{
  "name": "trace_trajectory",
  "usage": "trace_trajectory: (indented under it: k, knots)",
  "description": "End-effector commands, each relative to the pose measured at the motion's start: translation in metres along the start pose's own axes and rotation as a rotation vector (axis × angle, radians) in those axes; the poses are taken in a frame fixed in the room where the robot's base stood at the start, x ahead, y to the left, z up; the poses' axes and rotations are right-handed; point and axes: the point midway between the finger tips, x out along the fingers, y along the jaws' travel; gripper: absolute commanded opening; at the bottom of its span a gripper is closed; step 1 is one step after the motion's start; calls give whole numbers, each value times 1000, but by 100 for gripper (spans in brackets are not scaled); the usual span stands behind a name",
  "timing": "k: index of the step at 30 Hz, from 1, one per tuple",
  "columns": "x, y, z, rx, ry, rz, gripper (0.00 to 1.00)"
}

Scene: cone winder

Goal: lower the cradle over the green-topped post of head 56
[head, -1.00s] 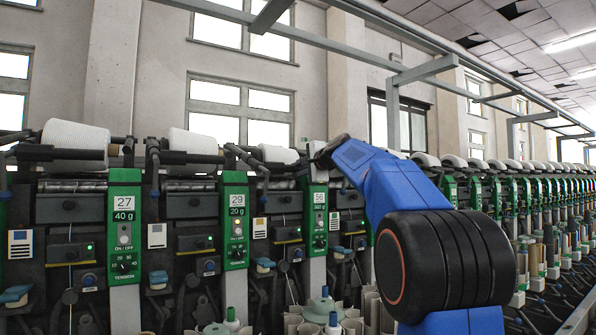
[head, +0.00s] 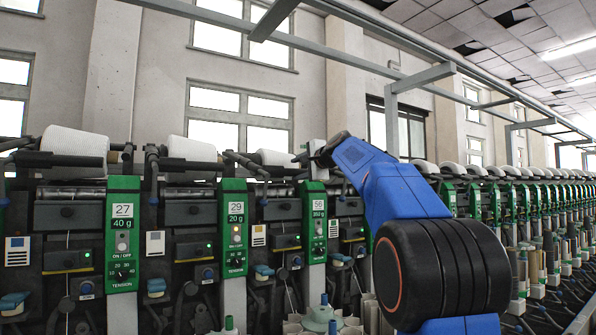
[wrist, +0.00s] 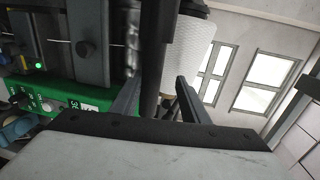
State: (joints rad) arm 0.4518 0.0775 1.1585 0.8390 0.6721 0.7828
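Head 56 has a green panel (head: 314,230) with a tension dial, on a grey post. The panel also shows sideways in the wrist view (wrist: 85,97). My gripper (head: 316,152) is at the top of this head. In the wrist view its two fingers (wrist: 160,82) stand apart, with a dark bar, seemingly the cradle arm (wrist: 158,35), between them. I cannot tell whether they touch it. A white yarn package (wrist: 193,52) is beside the bar. In the head view my gripper and arm hide most of the cradle.
Neighbouring heads 29 (head: 236,225) and 27 (head: 123,225) stand to the left with raised white packages and dark arms. More heads run off to the right. Pale tubes and a green cone (head: 319,317) stand below head 56. A grey rail (head: 330,57) passes overhead.

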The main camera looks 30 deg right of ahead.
Motion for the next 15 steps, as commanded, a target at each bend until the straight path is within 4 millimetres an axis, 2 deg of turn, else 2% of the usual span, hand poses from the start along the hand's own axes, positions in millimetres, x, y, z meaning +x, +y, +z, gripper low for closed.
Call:
trace_trajectory:
  k: [8,11,15]
  knots:
    - [-3,-2,0,-1,1,-3,38]
    - [-11,-2,0,-2,2,-3,38]
    - [-32,-2,0,0,3,-5,38]
